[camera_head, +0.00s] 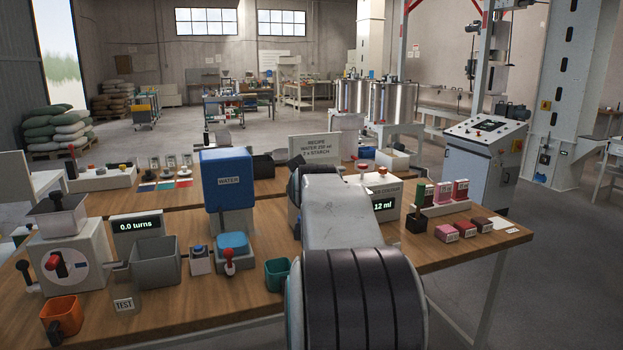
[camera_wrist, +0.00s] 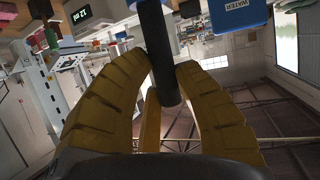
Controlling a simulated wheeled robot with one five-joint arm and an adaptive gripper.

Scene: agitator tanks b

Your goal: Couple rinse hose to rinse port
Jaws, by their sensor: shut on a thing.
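My gripper (camera_wrist: 168,88) has yellow ribbed fingers and is shut on a dark tube, which looks like the rinse hose (camera_wrist: 155,45). The tube runs from between the fingers to the top edge of the wrist view. In the head view my own arm hides the gripper and the hose. I cannot pick out the rinse port for sure in either view. A blue water tank (camera_head: 229,190) stands on the table left of my arm. It also shows at the top of the wrist view (camera_wrist: 236,12), apart from the fingers.
The wooden table (camera_head: 185,285) carries a "12 ml" display (camera_head: 383,206) right of my arm and a "0.0 turns" display (camera_head: 138,226) at the left. A grey bin (camera_head: 155,263), an orange cup (camera_head: 61,318) and a green cup (camera_head: 277,275) stand near the front edge.

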